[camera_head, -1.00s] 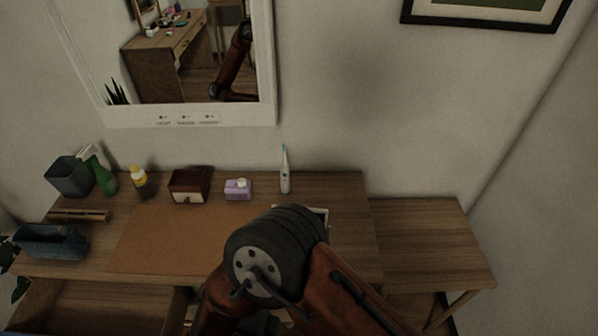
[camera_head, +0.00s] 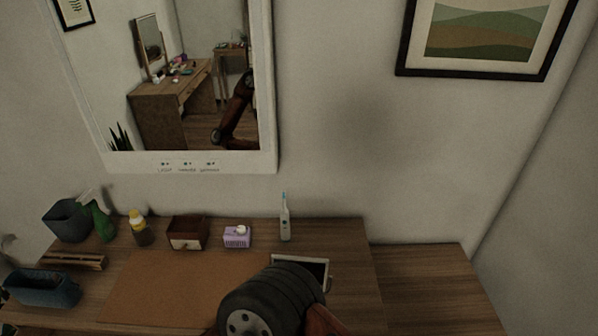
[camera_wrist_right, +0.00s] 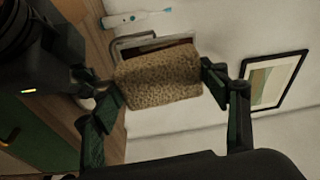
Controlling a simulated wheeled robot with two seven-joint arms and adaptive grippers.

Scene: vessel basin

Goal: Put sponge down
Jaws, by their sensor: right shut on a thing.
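In the right wrist view, a tan, dark-speckled sponge (camera_wrist_right: 158,78) is held between the two fingers of my right gripper (camera_wrist_right: 160,88). The fingers touch its opposite ends. Behind it in that view are a framed tray-like item and the toothbrush. In the head view, my right arm covers the lower middle, and the gripper and sponge are hidden. My left gripper is not in view.
The wooden desk (camera_head: 350,280) holds an orange-brown mat (camera_head: 180,285), a purple box (camera_head: 237,237), a small drawer box (camera_head: 188,233), an electric toothbrush (camera_head: 285,222), a blue bin (camera_head: 42,288) and bottles. A lower wooden surface (camera_head: 430,285) at right is clear.

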